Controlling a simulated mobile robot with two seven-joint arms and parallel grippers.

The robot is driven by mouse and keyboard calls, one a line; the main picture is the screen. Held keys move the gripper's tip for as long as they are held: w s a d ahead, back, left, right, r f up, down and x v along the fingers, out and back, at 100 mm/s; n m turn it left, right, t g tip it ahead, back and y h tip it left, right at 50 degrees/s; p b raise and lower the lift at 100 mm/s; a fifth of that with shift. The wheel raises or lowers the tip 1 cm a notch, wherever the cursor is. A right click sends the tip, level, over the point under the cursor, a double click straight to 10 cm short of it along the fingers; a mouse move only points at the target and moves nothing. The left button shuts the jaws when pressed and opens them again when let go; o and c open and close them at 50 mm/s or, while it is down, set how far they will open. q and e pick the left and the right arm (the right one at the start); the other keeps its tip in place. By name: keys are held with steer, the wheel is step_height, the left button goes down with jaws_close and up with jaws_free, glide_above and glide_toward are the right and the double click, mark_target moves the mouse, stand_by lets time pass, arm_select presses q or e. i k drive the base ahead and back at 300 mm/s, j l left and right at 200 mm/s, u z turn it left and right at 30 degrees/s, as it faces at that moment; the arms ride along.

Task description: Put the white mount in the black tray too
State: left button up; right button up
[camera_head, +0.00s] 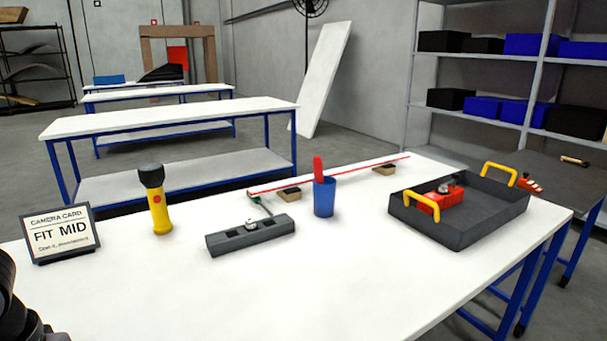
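The black tray (462,236) with two yellow handles sits at the right of the white table. In it lies a red block (441,197) with a small dark and grey part on top. A small whitish piece (251,226), which looks like the white mount, sits in the middle of a dark grey slotted holder (222,244) near the table's centre. A dark rounded part of my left arm shows at the lower left corner, but no gripper fingers show there. My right gripper is not in view.
A blue cup (325,198) with a red item stands between holder and tray. Behind it, a long white strip with a red edge (345,172) rests on small blocks. A yellow flashlight (160,212) and a "FIT MID" card (62,234) stand left.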

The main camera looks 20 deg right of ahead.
mark_target(475, 219)
steer(key=k+l, duration=0.1)
steer(key=l, duration=1)
steer(key=i+l, duration=0.15)
steer(key=l, duration=0.4)
steer(key=i+l, duration=0.1)
steer(key=l, duration=0.75)
steer(key=i+l, duration=0.15)
steer(key=l, duration=0.7)
steer(key=i+l, duration=0.25)
steer(key=l, duration=0.2)
steer(key=i+l, duration=0.25)
steer(key=l, duration=0.15)
